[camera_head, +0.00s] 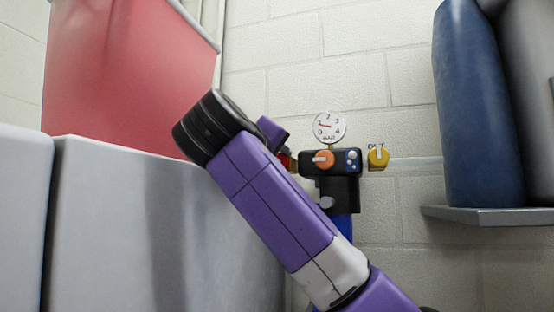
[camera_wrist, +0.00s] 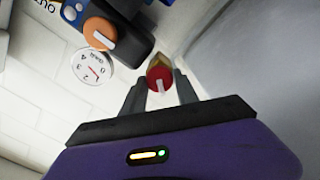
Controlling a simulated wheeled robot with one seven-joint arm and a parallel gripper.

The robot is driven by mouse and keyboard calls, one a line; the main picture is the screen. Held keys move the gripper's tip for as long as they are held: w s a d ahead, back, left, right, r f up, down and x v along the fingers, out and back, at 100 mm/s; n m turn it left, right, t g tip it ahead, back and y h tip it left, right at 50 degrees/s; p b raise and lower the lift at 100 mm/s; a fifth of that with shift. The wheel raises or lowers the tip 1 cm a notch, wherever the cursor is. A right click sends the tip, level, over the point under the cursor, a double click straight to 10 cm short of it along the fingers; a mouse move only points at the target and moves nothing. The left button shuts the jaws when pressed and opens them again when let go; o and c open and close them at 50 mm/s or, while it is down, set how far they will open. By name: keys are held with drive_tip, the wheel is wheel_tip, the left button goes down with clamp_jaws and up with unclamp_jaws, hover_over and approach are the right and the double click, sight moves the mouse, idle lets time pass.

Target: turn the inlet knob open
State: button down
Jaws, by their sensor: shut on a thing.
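In the wrist view a red knob (camera_wrist: 159,74) with a white pointer mark sits between the two fingers of my gripper (camera_wrist: 160,84), which is shut on it. I take it as the inlet knob; no label shows on it. In the head view only a sliver of the red knob (camera_head: 284,161) shows at the left side of the black regulator body (camera_head: 341,187). My purple wrist hides the fingers there. A round white gauge (camera_head: 328,127) with a red needle stands on top of the regulator.
A grey cabinet (camera_head: 170,225) and red bin (camera_head: 130,70) stand left. Blue cylinder (camera_head: 485,110) stands on a right-hand shelf (camera_head: 490,215).

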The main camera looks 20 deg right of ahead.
drive_tip(key=shift+a+f+n+p, duration=0.1)
drive_tip(key=shift+n+p, duration=0.2)
drive_tip(key=shift+n, duration=1.55)
drive_tip(key=shift+a+n+p, duration=0.1)
drive_tip(key=shift+n+p, duration=0.2)
drive_tip(key=shift+n, duration=1.55)
drive_tip(key=c, duration=1)
unclamp_jaws()
drive_tip(key=shift+o, duration=0.2)
drive_tip(key=b+v, duration=0.2)
drive_tip(key=v, duration=0.5)
drive_tip(key=shift+s+a+b, duration=0.2)
drive_tip(key=shift+s+b, duration=0.05)
drive_tip(key=shift+b, duration=0.05)
